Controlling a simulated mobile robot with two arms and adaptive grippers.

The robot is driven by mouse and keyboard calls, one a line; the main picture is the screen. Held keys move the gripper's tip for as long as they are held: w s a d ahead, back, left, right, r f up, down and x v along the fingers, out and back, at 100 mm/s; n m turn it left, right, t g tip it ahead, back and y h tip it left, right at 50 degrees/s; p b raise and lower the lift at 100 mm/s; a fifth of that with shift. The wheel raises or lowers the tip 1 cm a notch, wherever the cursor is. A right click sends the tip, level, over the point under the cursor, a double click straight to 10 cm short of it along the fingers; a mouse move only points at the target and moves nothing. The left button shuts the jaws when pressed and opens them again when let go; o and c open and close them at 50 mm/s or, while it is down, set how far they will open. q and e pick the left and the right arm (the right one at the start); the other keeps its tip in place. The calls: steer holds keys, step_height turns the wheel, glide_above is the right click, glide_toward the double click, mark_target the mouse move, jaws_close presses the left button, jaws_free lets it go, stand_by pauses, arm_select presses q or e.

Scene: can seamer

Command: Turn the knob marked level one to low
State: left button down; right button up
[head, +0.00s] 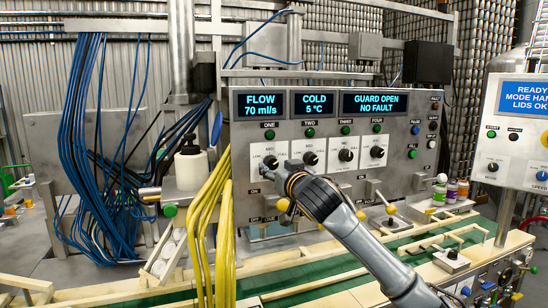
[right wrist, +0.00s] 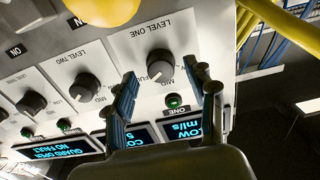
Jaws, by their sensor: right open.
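The level one knob (head: 270,161) is a dark round knob on a white plate on the grey control panel (head: 420,190), leftmost in a row of knobs. In the right wrist view the panel appears upside down, and the knob (right wrist: 160,65) is under the label LEVEL ONE. My right gripper (head: 282,166) is at the knob in the head view. In the right wrist view its two fingers (right wrist: 168,88) are apart, one on each side of the knob, with no clear contact. My left gripper is not in view.
The level two knob (head: 310,158) sits close to the right, with more knobs beyond. Yellow cables (head: 208,215) hang just left of the panel. A yellow ball (right wrist: 102,10) is near the wrist. Displays (head: 315,104) read FLOW, COLD and GUARD OPEN NO FAULT.

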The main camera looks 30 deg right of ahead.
mark_target(272, 163)
steer(key=shift+p+x, duration=0.3)
steer(key=shift+x, duration=0.9)
steer(key=c, duration=1.2)
steer(key=shift+o, duration=0.2)
